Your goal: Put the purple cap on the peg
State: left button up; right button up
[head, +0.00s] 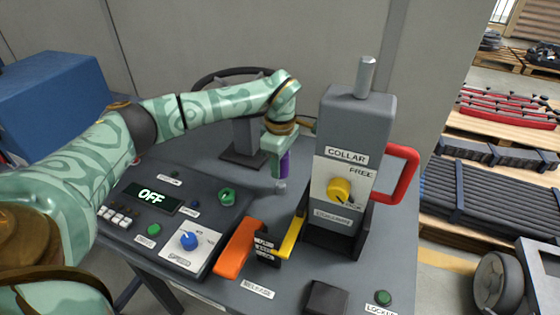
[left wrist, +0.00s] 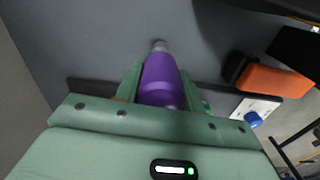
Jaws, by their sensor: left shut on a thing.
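The purple cap (head: 284,165) is held upright by my left gripper (head: 281,155) over the desk panel, left of the grey collar box. In the left wrist view the cap (left wrist: 162,82) sits between the green fingers. My right gripper is not in view.
The grey collar box (head: 352,125) with a yellow knob and red handle (head: 404,172) stands close on the right. A black steering wheel (head: 236,78) is behind. An orange lever (head: 235,247) and a panel with an OFF display (head: 151,196) lie in front and to the left.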

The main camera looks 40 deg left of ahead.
aim_at(280, 184)
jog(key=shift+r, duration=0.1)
pick_arm(q)
jog(key=shift+p, duration=0.4)
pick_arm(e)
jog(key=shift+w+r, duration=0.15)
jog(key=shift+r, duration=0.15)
pick_arm(q)
jog(key=shift+f, duration=0.2)
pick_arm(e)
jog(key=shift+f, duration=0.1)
